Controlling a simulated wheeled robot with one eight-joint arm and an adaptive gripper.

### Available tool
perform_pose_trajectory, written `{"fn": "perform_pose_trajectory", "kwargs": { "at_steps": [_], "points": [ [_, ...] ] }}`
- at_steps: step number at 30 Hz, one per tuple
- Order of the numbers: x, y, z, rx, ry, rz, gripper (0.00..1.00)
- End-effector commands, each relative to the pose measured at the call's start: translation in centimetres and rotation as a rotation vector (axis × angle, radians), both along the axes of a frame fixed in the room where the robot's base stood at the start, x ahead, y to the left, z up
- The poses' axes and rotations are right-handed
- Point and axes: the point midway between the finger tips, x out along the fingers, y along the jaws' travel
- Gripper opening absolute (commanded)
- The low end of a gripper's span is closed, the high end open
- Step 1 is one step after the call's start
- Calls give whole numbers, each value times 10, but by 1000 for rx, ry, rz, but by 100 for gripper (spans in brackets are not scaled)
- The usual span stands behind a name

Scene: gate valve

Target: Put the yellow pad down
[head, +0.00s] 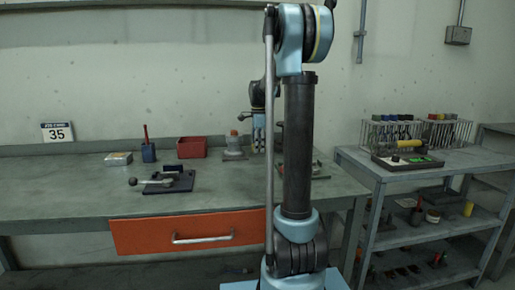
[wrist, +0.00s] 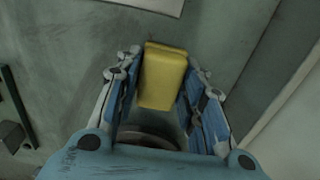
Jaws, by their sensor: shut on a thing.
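The yellow pad (wrist: 163,78) is between the two blue fingers of my gripper (wrist: 162,66) in the wrist view. The gripper is shut on it, with a finger along each side. In the head view, my gripper (head: 258,132) points down over the back of the workbench (head: 70,192), partly hidden behind my own arm. I cannot make out the pad in the head view. A grey-green surface shows beyond the pad in the wrist view; whether the pad touches it I cannot tell.
A valve-like part (head: 234,150) stands just left of my gripper. Further left are a red bin (head: 192,148), a blue holder (head: 148,152), a pale box (head: 118,158) and a dark fixture (head: 165,181). A loaded shelf unit (head: 375,173) stands right. The bench's front left is clear.

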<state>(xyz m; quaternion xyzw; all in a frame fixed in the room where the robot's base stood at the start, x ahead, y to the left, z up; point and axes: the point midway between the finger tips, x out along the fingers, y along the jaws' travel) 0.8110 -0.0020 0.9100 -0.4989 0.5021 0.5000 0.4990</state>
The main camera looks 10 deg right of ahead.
Motion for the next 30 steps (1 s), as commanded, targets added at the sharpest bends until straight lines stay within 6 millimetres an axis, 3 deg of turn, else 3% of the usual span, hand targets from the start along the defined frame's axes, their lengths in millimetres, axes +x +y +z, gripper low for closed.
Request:
{"fn": "perform_pose_trajectory", "kwargs": {
  "at_steps": [14,18,21,22,24,30],
  "points": [
    [-1,1,-10,0,2,1,14],
    [1,1,-16,-1,7,1,4],
    [3,1,-19,-1,12,1,4],
    [4,1,-19,-1,12,2,43],
    [6,1,-21,-1,15,2,56],
    [9,2,-22,-1,13,2,56]
  ]
}}
